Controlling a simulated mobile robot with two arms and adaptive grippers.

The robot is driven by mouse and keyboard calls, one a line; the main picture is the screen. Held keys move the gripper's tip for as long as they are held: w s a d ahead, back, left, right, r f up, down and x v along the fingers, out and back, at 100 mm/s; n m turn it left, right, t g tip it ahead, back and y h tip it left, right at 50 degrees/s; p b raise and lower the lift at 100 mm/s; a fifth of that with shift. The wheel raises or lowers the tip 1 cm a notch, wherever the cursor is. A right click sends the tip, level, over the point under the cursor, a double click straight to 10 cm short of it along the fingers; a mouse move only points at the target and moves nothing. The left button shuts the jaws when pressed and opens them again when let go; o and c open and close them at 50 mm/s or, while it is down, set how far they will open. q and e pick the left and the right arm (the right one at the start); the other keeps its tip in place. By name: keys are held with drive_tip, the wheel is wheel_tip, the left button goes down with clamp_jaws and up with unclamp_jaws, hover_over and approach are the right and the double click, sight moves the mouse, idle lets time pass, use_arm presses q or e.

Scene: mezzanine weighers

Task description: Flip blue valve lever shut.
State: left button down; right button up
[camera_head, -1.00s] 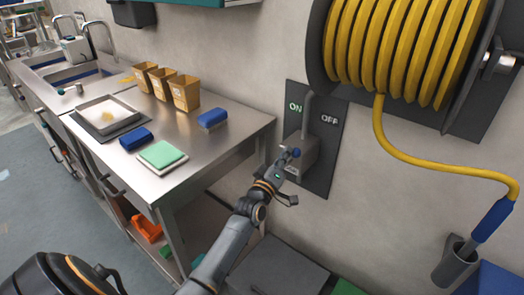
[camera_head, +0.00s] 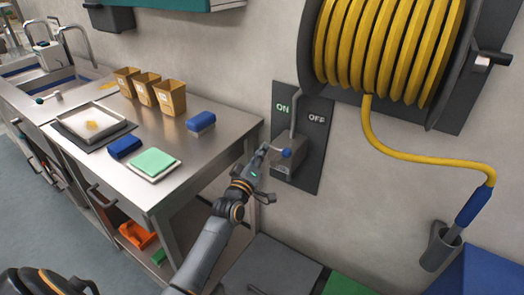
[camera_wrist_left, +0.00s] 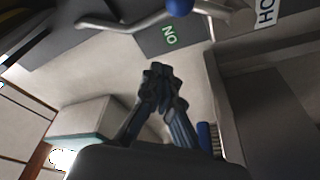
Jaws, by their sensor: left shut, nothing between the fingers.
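The blue valve lever shows its blue ball knob (camera_head: 286,152) in front of a grey valve box on the wall panel (camera_head: 312,150) marked ON and OFF. In the left wrist view, the blue knob (camera_wrist_left: 180,6) and a metal bar sit at the top edge, near the ON label. My left gripper (camera_head: 264,149) is shut and empty, just left of the knob; its fingers (camera_wrist_left: 160,72) are together in the wrist view, apart from the knob. The lever's exact angle is hard to tell. My right gripper is not in view.
A hose reel (camera_head: 385,50) with yellow hose hangs above and right of the panel. A grey lid (camera_head: 270,268) and a blue bin (camera_head: 485,272) are below.

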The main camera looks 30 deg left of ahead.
use_arm(q)
drive_tip(key=s+d+f, duration=0.1)
drive_tip(key=s, duration=0.7)
drive_tip(key=shift+d+f+b, duration=0.25)
drive_tip(key=shift+f+b, duration=0.1)
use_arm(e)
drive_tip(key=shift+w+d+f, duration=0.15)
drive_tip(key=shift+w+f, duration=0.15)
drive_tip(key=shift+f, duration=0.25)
use_arm(q)
drive_tip(key=shift+d, duration=0.1)
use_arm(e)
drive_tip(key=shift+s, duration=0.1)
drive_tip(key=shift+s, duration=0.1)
